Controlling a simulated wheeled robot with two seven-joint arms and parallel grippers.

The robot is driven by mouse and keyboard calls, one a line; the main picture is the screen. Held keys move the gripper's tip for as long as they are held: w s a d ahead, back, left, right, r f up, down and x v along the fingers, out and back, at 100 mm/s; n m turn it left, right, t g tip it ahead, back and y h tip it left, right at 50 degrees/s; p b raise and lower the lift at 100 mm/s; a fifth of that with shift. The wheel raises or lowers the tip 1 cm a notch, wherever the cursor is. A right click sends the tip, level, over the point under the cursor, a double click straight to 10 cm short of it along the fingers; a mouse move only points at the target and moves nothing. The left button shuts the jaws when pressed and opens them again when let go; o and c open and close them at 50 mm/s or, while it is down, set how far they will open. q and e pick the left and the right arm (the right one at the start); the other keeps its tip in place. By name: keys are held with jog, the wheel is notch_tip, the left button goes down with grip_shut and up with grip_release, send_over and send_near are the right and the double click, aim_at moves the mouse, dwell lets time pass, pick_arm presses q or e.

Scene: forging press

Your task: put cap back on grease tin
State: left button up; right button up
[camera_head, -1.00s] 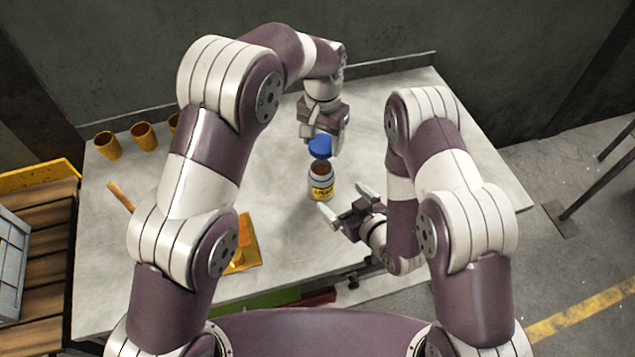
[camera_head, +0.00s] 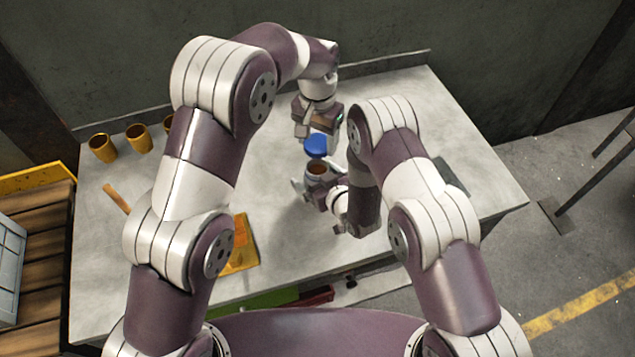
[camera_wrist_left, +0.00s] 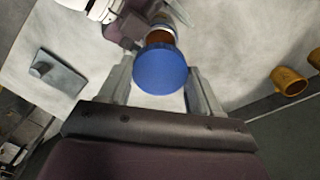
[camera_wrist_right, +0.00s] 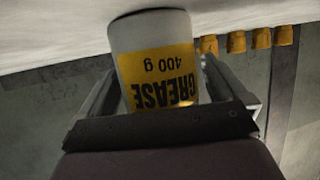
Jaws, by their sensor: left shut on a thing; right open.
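The blue cap (camera_head: 316,145) is held by my left gripper (camera_head: 317,134) above the grease tin. In the left wrist view the cap (camera_wrist_left: 161,70) sits between both fingers. The grease tin (camera_head: 317,168) stands upright and uncapped on the table, its brown contents showing in the left wrist view (camera_wrist_left: 160,37). My right gripper (camera_head: 322,188) is open, low beside the tin, with its fingers on either side of it. In the right wrist view the tin (camera_wrist_right: 155,60) stands between the fingers, its yellow "GREASE 400 g" label showing upside down.
Several yellow-brown cups (camera_head: 103,148) stand at the table's back left. A wooden-handled tool (camera_head: 117,198) and a yellow tray (camera_head: 240,258) lie on the left side, partly behind my left arm. A grey plate (camera_wrist_left: 57,77) with a knob lies on the table (camera_head: 420,90).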

jog(key=c, duration=1.5)
pick_arm(q)
send_over(317, 172)
jog(key=shift+f, duration=2.5)
